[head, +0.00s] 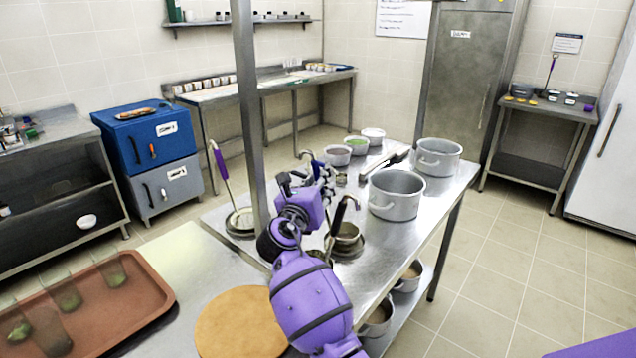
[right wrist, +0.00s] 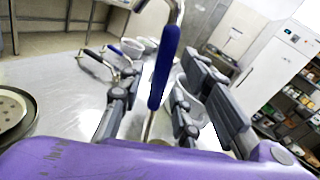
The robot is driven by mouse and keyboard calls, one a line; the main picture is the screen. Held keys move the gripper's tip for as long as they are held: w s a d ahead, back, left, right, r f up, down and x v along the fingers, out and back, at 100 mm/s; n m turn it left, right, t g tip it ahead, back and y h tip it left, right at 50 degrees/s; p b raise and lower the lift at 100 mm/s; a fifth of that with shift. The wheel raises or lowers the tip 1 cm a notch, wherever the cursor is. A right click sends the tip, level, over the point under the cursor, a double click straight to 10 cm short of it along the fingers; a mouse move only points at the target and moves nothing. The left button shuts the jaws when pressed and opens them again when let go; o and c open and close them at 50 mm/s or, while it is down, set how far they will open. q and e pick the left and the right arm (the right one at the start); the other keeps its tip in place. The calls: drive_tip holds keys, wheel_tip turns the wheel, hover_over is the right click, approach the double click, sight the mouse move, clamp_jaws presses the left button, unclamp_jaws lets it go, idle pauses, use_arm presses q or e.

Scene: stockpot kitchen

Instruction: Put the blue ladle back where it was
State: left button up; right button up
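My right gripper (head: 325,182) is over the steel table in the middle of the head view. The blue ladle's handle (right wrist: 165,66) stands nearly upright, slightly tilted, between its fingers in the right wrist view. The fingers (right wrist: 150,95) are apart on either side, with gaps to the handle visible. The metal hook is at its top, and a thin shank shows below. In the head view the blue handle top (head: 317,162) shows behind the gripper; its bowl is hidden. My left gripper is not in view.
A dark-handled ladle (head: 337,220) stands close beside the gripper. A purple-handled skimmer (head: 220,163) rests at the left. Two pots (head: 396,205) (head: 438,160) and several small tubs (head: 357,146) stand farther along the table. A post (head: 247,90) rises at the left. A round board (head: 240,325) lies nearer.

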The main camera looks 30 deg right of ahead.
drive_tip(key=v, duration=1.2)
drive_tip(key=shift+r, duration=0.15)
